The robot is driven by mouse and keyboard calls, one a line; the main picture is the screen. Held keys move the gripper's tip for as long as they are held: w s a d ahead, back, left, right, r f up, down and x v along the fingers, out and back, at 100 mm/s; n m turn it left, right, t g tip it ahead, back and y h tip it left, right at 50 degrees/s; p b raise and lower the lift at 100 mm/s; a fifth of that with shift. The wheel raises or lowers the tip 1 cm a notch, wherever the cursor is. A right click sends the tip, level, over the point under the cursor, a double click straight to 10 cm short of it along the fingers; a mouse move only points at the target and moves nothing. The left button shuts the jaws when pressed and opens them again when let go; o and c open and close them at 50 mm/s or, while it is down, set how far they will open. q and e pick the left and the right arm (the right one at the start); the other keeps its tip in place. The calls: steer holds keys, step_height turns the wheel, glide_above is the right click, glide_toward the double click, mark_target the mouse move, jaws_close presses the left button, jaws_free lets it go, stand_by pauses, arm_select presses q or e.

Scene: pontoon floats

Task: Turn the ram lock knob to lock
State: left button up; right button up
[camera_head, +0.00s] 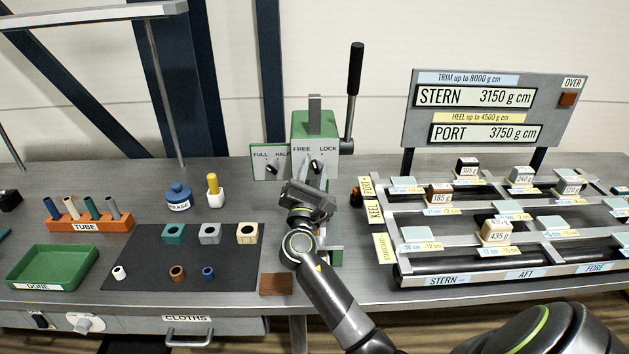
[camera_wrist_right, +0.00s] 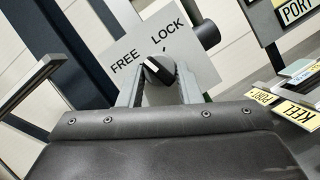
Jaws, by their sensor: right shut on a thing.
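The ram lock knob (camera_head: 316,167) is a small black knob on a pale plate lettered FREE and LOCK, on the green press. In the right wrist view the knob (camera_wrist_right: 157,70) shows between the fingertips, its white mark on the side toward FREE. My right gripper (camera_head: 315,181) reaches up to the plate from the front and is shut on the knob; it also shows in the right wrist view (camera_wrist_right: 160,88). The gripper body hides part of the press below. My left gripper is not in view.
A tall black-handled lever (camera_head: 355,75) stands right of the plate. A second knob (camera_head: 271,168) marked FULL and HALF is to the left. The weight rack (camera_head: 470,280) lies to the right, the dark mat (camera_head: 140,262) and green DONE tray (camera_head: 50,287) to the left.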

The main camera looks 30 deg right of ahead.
steer(key=m+g, duration=0.1)
steer(key=m, duration=0.1)
steer(key=m+b, duration=0.1)
steer(key=m, duration=0.1)
steer(key=shift+w+a+g+h, duration=0.1)
steer(key=shift+a+g+h, duration=0.05)
steer(key=shift+g+h, duration=0.25)
steer(key=m+g+b, duration=0.1)
steer(key=m, duration=0.2)
steer(key=shift+r, duration=0.1)
steer(key=shift+a+r+m+g+y, duration=0.15)
steer(key=shift+m+g, duration=0.3)
steer(key=shift+m, duration=0.7)
steer(key=shift+d+r+m+g+y, duration=0.1)
steer(key=shift+m+g+y, duration=0.25)
steer(key=shift+m, duration=0.75)
steer(key=shift+a+r+m+g+y, duration=0.1)
steer(key=shift+m+g, duration=0.4)
steer(key=shift+m, duration=0.65)
steer(key=o, duration=1)
steer(key=shift+c, duration=0.2)
